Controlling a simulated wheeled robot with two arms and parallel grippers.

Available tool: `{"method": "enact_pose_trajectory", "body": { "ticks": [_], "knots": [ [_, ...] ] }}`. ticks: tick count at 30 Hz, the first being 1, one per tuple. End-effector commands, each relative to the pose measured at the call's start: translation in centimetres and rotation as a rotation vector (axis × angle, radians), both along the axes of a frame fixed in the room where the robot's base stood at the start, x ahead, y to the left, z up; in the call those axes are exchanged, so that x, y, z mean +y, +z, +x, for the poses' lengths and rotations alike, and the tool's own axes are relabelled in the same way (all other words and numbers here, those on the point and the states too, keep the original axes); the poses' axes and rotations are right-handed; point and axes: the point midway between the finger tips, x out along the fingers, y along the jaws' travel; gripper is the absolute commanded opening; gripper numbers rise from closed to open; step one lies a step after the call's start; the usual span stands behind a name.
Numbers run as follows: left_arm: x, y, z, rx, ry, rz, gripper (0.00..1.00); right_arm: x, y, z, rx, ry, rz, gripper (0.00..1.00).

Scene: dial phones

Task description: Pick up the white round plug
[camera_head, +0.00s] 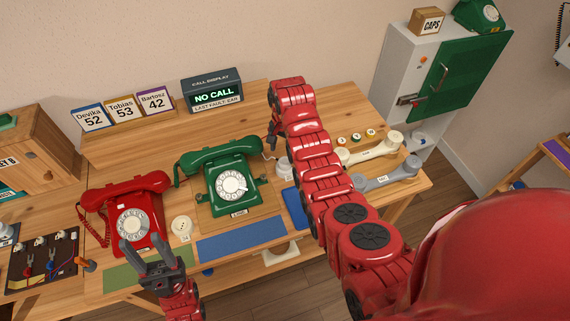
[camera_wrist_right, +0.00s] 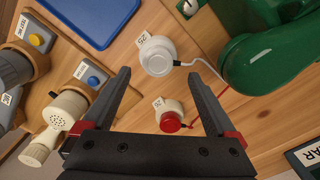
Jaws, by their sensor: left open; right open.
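In the right wrist view a white round plug (camera_wrist_right: 157,55) lies on the wood with a cord at its side and a small tag beside it. A second round plug, white with a red face (camera_wrist_right: 171,118), is nearer. My right gripper (camera_wrist_right: 159,75) is open and empty, its fingertips either side of the white plug in the picture; I cannot tell the height. In the head view a white round piece (camera_head: 283,166) shows partly behind my right arm. Another white round piece (camera_head: 181,228) is beside the red phone. My left gripper (camera_head: 149,242) is open and empty in front of the red phone.
A green dial phone (camera_head: 228,186) and a red dial phone (camera_head: 133,215) stand on the bench. Blue (camera_head: 240,240) and green mats lie in front. Cream (camera_head: 372,150) and grey handsets lie to the right. The call display (camera_head: 212,90) reads NO CALL.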

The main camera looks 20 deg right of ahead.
Motion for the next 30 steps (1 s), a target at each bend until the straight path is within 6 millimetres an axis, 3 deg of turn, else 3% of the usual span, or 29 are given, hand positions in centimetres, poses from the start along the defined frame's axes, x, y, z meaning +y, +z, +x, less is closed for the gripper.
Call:
{"method": "enact_pose_trajectory", "body": {
  "ticks": [7, 15, 24, 30],
  "knots": [
    [0.0, 2.7, 0.0, 0.000, 0.000, 0.000, 0.50, -0.1, -2.5, -0.5, 0.005, 0.000, 0.000, 0.92],
    [0.0, 2.8, 0.0, 0.000, 0.000, 0.000, 0.50, -0.1, -4.9, -0.4, 0.004, 0.000, -0.001, 0.92],
    [0.0, 2.8, 0.0, 0.000, 0.000, 0.000, 0.50, -0.1, -5.2, -0.4, 0.000, 0.000, 0.000, 0.92],
    [0.0, 2.8, 0.0, 0.000, 0.000, 0.000, 0.50, -0.1, -5.1, -0.4, 0.000, 0.000, 0.000, 0.56]
  ]
}}
